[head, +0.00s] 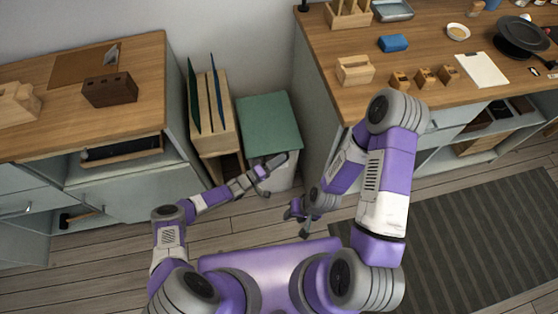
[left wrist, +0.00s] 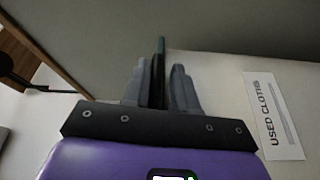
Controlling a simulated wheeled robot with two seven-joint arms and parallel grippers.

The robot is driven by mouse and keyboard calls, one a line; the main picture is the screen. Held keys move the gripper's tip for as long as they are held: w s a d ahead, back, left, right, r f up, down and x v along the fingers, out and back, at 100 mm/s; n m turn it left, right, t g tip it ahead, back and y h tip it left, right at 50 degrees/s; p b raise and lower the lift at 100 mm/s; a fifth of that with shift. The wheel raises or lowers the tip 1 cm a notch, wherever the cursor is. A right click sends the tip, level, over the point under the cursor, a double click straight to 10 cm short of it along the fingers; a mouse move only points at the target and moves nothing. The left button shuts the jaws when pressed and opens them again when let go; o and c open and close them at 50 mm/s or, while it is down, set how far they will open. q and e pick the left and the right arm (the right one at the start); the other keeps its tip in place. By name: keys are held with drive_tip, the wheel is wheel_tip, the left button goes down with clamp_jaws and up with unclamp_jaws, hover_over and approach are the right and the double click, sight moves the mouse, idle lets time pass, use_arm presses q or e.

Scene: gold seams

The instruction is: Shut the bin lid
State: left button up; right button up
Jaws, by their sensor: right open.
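The bin (head: 285,177) stands on the floor between two cabinets. It has a pale body and a green lid (head: 268,122), seen broad side from above; I cannot tell its exact angle or any gap under it. My left gripper (head: 268,176) is at the bin's front, just below the lid's near edge. In the left wrist view its fingers (left wrist: 160,90) flank a thin dark green strip, beside a "USED CLOTHS" label (left wrist: 273,115) on the pale surface. Whether they grip the strip is unclear. My right gripper (head: 300,217) is open and empty, lower right of the bin.
A wooden rack with upright boards (head: 213,110) stands left of the bin. The left cabinet (head: 140,65) bears a brown block (head: 109,90). The right counter (head: 430,42) bears wooden blocks, a blue item and a dark pan. A striped mat (head: 460,245) lies right; floor shows at left.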

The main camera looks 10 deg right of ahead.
use_arm(q)
drive_tip(key=shift+f, duration=0.1)
drive_tip(key=p+v, duration=0.2)
drive_tip(key=v, duration=0.5)
drive_tip(key=shift+a, duration=0.3)
drive_tip(key=shift+s, duration=0.1)
drive_tip(key=s+d+r+m+g+y+p, duration=0.25)
drive_tip(key=s+g+y, duration=0.25)
drive_tip(key=s+g, duration=0.65)
drive_tip(key=s+a+r+n+t+y+p, duration=0.2)
drive_tip(key=s+a+r+t+y+p, duration=0.2)
drive_tip(key=s+a+r+y, duration=0.3)
drive_tip(key=s+a+r, duration=0.2)
drive_tip(key=a+r, duration=0.2)
drive_tip(key=a, duration=0.2)
drive_tip(key=shift+r+y, duration=0.3)
drive_tip(key=shift+r, duration=0.05)
